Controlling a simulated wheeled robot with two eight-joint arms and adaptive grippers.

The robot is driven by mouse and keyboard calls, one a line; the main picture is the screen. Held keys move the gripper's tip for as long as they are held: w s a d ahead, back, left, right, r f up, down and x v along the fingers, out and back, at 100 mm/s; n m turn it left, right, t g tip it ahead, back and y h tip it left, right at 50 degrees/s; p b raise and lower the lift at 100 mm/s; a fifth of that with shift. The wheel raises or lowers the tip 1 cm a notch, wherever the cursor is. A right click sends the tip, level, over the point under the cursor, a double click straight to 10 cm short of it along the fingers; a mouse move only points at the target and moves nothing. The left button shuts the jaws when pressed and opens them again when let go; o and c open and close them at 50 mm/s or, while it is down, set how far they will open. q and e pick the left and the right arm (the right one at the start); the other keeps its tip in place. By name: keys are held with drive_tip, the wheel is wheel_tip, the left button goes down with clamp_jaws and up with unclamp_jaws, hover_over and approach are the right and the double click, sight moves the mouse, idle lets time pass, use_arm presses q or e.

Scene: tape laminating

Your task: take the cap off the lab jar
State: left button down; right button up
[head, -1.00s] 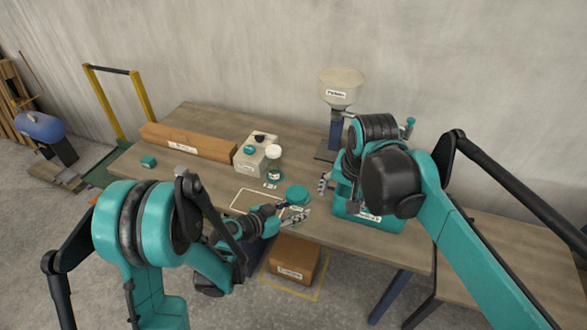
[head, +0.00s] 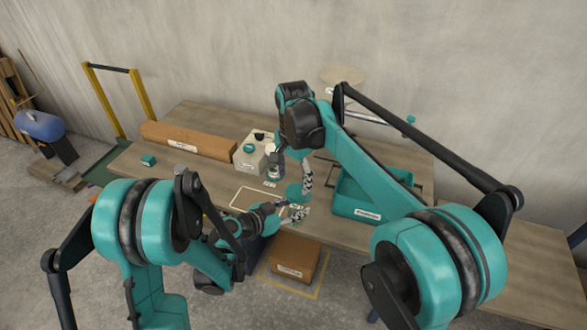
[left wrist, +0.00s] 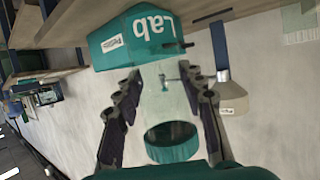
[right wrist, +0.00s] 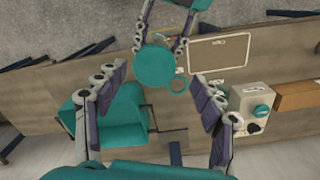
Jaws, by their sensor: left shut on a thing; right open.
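The lab jar's round teal cap (head: 293,192) is on the jar near the table's front edge. My left gripper (head: 295,211) is shut on the lab jar from the front. In the left wrist view the clear jar body (left wrist: 165,100) is between the fingers (left wrist: 163,120), with the teal cap (left wrist: 172,141) at its end; the picture is upside down. My right gripper (head: 290,170) is open just above and behind the cap. In the right wrist view the cap (right wrist: 155,67) lies beyond the open fingertips (right wrist: 160,85), apart from them.
A mat outline marked "Caps" (right wrist: 218,50) is bare. A teal bin (head: 365,200) stands right of the jar. A beige box with knobs (head: 250,155) and a long brown carton (head: 190,142) stand behind on the left.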

sight(294, 191)
drive_tip(key=shift+f, duration=1.85)
drive_tip(key=c, duration=1.2)
drive_tip(key=n, duration=0.6)
drive_tip(key=shift+s+n, duration=0.15)
drive_tip(key=shift+n, duration=0.25)
drive_tip(key=n, duration=0.8)
drive_tip(key=shift+d, duration=0.15)
drive_tip(key=shift+r, duration=0.15)
